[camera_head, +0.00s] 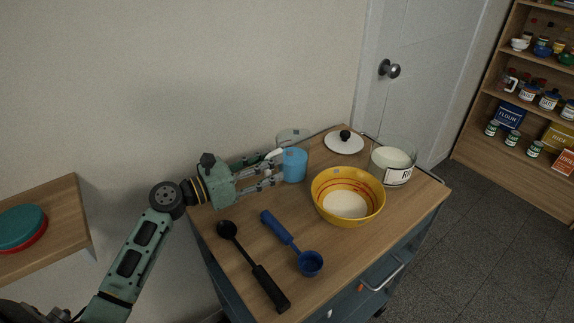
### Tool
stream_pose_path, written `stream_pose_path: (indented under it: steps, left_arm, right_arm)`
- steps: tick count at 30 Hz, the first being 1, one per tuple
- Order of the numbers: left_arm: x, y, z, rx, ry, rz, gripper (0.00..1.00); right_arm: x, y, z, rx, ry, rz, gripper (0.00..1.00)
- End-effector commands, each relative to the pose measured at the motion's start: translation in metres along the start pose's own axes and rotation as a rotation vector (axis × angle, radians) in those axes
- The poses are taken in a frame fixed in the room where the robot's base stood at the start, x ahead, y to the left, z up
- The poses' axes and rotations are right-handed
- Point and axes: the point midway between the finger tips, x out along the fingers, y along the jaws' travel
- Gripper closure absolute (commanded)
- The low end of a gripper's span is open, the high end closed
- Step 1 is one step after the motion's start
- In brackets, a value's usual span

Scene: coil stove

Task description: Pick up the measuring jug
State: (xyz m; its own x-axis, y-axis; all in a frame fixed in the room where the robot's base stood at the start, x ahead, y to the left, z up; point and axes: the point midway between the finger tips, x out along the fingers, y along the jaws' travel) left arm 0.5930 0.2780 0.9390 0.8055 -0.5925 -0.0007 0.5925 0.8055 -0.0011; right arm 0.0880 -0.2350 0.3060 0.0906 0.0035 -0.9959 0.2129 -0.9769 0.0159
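A light blue cup-shaped vessel (294,165) stands upright on the wooden worktop, near the wall. A clear glass vessel (292,137) stands behind it, partly hidden. I cannot tell for sure which of the two is the measuring jug. My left gripper (279,167) reaches in from the left just above the worktop. Its fingers are spread, with a gap between them, and the tips are at the blue vessel's left side. I cannot tell whether they touch it. My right gripper is not in view.
A yellow bowl (331,187) with white contents stands right of the blue vessel. A glass jar (404,153) and a black-knobbed lid (344,143) are behind. A black ladle (253,265) and a blue scoop (292,243) lie in front on the worktop (340,247).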

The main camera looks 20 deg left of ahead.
Motion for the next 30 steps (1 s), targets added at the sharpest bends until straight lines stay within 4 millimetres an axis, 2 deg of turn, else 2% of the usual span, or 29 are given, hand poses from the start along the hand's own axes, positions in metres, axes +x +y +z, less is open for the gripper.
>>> stream_pose_path:
  steps: [8,20,30]
  left_arm:
    - [0.0033,0.0,0.0003,0.0,0.0,0.0,0.65]
    - [0.0031,-0.0001,0.0004,0.0,0.0,0.0,1.0]
    - [0.0031,0.0001,0.0014,0.001,-0.002,0.0,1.0]
  right_arm:
    - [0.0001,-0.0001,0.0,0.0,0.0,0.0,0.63]
    - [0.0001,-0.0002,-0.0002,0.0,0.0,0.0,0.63]
    - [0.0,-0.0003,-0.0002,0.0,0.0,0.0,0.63]
